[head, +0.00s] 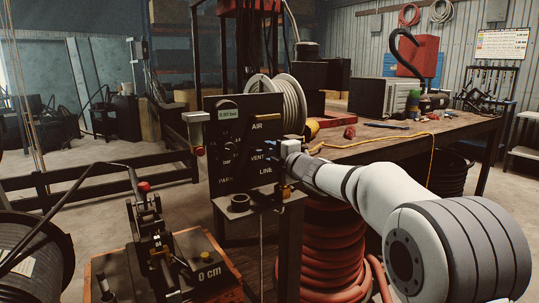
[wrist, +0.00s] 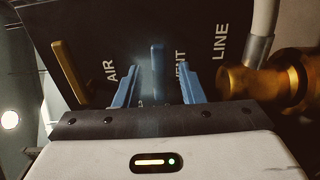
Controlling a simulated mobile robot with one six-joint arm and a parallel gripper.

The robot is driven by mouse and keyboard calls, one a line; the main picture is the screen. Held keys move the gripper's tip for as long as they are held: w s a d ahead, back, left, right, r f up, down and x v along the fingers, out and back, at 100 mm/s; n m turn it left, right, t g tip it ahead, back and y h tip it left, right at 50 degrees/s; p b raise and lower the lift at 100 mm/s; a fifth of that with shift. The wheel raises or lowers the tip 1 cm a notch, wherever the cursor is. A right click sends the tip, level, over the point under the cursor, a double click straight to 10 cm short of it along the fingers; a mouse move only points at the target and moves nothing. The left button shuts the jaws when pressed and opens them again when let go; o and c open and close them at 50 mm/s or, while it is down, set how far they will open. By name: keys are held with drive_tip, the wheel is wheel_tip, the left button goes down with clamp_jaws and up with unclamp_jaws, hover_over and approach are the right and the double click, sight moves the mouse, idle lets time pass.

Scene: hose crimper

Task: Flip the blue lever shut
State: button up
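The blue lever (wrist: 157,62) stands out from a dark panel (wrist: 88,35) in the wrist view, between the AIR and VENT lettering. My gripper (wrist: 157,85) is open. Its two light-blue fingers are on either side of the lever, with a visible gap on each side. The lever's base is partly hidden behind the gripper body. In the head view my gripper (head: 271,151) is at the right part of the black panel (head: 225,150), below the AIR label. The lever is too small there to tell from the fingers.
A yellow-brass handle (wrist: 68,65) is left of the fingers and a brass fitting (wrist: 268,85) close on the right. A hose reel (head: 290,100) stands behind the panel. A workbench (head: 400,140) is to the right, with coiled red hose (head: 330,240) below my arm.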

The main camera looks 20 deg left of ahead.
drive_tip(key=shift+s+d, duration=0.1)
drive_tip(key=shift+d, duration=0.05)
drive_tip(key=v, duration=0.7)
drive_tip(key=shift+s+d, duration=0.15)
drive_tip(key=shift+d, duration=0.05)
